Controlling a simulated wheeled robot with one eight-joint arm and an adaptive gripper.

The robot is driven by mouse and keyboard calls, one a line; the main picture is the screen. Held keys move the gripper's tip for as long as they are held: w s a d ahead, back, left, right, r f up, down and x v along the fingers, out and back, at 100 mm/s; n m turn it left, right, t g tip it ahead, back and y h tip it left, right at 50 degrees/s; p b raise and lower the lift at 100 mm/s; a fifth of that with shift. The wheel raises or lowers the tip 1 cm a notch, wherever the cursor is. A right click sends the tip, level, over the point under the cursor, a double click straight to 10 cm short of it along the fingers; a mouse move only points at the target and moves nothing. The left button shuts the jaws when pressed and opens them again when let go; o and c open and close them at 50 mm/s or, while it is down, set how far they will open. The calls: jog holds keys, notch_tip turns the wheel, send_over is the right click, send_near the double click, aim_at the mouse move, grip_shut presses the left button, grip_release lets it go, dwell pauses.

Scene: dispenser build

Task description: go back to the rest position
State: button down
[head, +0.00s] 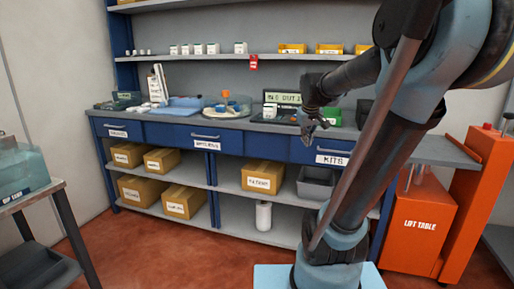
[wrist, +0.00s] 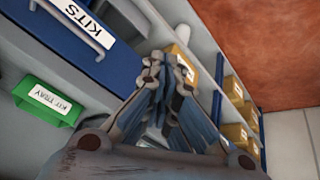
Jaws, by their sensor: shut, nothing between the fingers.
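The KITS drawer (wrist: 85,25) shows at the upper left of the wrist view and looks closed in the head view. A green kit tray (wrist: 48,100) with a label lies on the worktop in the wrist view. My arm hides part of the bench's right side in the head view.
The blue bench (head: 170,134) has several cardboard boxes (head: 262,176) on its lower shelves. A turntable-like round tray (head: 227,112) stands on the worktop. An orange lift table (head: 415,225) is at the right, a side table (head: 30,195) at the left. The red floor between is clear.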

jog(key=s+f+m+g, duration=0.1)
jog(key=s+f, duration=0.7)
jog(key=s, duration=0.4)
jog(key=s+f+m+g, duration=0.2)
jog(key=s+f, duration=0.6)
jog(key=s, duration=0.4)
jog(key=shift+s+a+f+y, duration=0.3)
jog(key=shift+f, duration=0.05)
jog(key=shift+w+f, duration=0.2)
jog(key=shift+w, duration=0.25)
jog(key=shift+d, duration=0.1)
